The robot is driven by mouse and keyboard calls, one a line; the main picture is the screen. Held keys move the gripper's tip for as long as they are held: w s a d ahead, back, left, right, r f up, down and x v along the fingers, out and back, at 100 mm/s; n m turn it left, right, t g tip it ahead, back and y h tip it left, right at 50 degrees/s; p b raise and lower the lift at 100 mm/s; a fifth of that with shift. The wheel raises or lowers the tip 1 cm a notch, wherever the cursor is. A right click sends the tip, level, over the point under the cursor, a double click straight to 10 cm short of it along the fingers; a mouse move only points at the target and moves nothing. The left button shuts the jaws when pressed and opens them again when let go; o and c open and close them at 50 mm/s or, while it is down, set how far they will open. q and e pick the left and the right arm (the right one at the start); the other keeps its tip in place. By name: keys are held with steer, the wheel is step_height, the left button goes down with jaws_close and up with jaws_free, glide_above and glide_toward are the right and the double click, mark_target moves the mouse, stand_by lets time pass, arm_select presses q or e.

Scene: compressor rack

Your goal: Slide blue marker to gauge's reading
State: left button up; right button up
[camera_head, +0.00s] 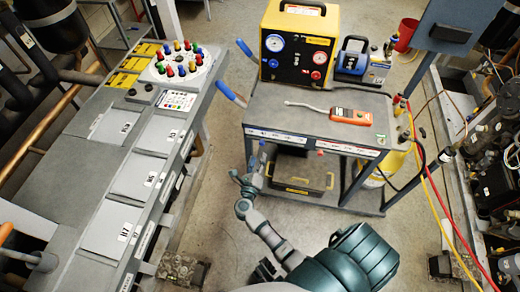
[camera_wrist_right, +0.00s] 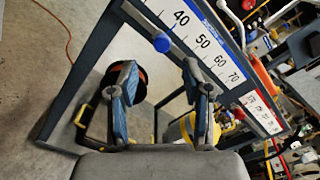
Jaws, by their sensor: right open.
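The blue marker (camera_wrist_right: 162,42) is a round blue knob on the scale strip (camera_wrist_right: 207,38), close to the 40 mark in the right wrist view. The strip runs along the front edge of the cart (camera_head: 262,104) in the head view. My right gripper (camera_wrist_right: 160,66) is open and empty, its fingers apart below the marker and not around it. It also shows in the head view (camera_head: 252,172), just in front of the strip's left end. The blue gauge (camera_head: 275,43) and red gauge (camera_head: 320,58) are on the yellow unit; their readings are too small to tell. My left gripper is out of view.
A red marker (camera_head: 320,152) sits farther right on the strip. An orange handheld meter (camera_head: 350,116) lies on the cart top. A black case (camera_head: 300,176) is on the lower shelf. Blue-gripped cart handles (camera_head: 230,93) stick out left. A grey bench (camera_head: 148,135) stands left.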

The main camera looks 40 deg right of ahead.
steer(key=v, duration=0.5)
steer(key=shift+w, duration=0.1)
stand_by(0.3)
